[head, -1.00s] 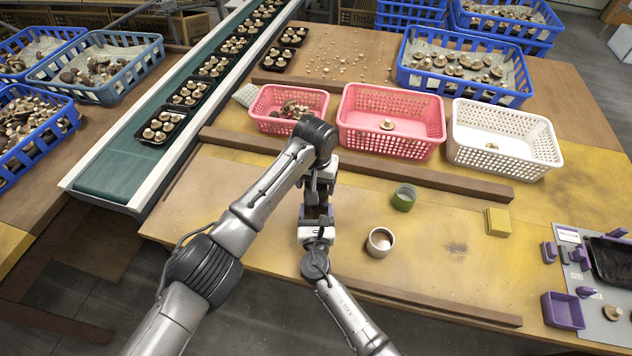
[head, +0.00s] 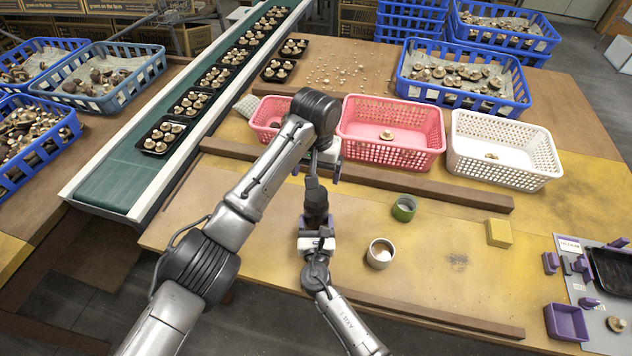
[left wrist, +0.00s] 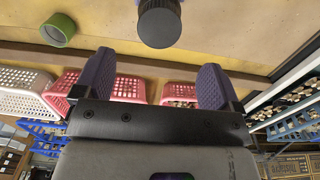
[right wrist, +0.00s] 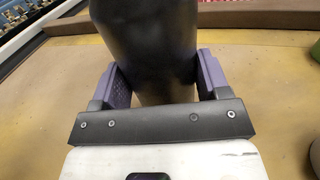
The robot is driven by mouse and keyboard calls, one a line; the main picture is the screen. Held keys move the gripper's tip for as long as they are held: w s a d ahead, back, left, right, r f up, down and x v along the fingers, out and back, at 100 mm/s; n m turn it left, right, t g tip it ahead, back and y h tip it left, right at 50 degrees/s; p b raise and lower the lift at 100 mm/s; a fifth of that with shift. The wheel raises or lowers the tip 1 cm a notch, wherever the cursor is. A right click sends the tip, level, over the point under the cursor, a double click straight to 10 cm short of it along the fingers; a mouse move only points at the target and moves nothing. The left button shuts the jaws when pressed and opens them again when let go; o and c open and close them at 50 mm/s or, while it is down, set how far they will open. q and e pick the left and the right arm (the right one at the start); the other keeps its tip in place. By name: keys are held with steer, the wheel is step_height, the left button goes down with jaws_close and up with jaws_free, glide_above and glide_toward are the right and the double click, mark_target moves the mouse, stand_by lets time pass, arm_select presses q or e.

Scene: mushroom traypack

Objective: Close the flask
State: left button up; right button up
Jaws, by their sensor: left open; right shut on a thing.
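The black flask (head: 316,203) stands upright, with a narrower dark top, above the near part of the table. My right gripper (head: 316,228) is shut on its body; the flask also fills the upper middle of the right wrist view (right wrist: 150,40). My left gripper (left wrist: 155,75) is open and empty, beyond the flask top in the head view and partly hidden by its own arm. In the left wrist view a ridged, round dark flask top (left wrist: 160,22) lies ahead of the open fingers, apart from them. I cannot tell how firmly the top is seated.
A green cup (head: 404,208) and a pale cup (head: 380,253) stand right of the flask. A yellow block (head: 499,233) is farther right. A wooden strip (head: 430,187) crosses the table before the pink baskets (head: 390,158) and white basket (head: 505,180). A conveyor (head: 105,180) runs at left.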

arm_select(q)
steer(key=shift+r, duration=1.5)
arm_select(e)
steer(key=o, duration=1.8)
steer(key=shift+s, duration=0.15)
steer(key=shift+s, duration=0.3)
arm_select(q)
step_height(320, 180, up, 3)
steer(key=p, duration=0.3)
arm_select(e)
steer(key=s, duration=1.3)
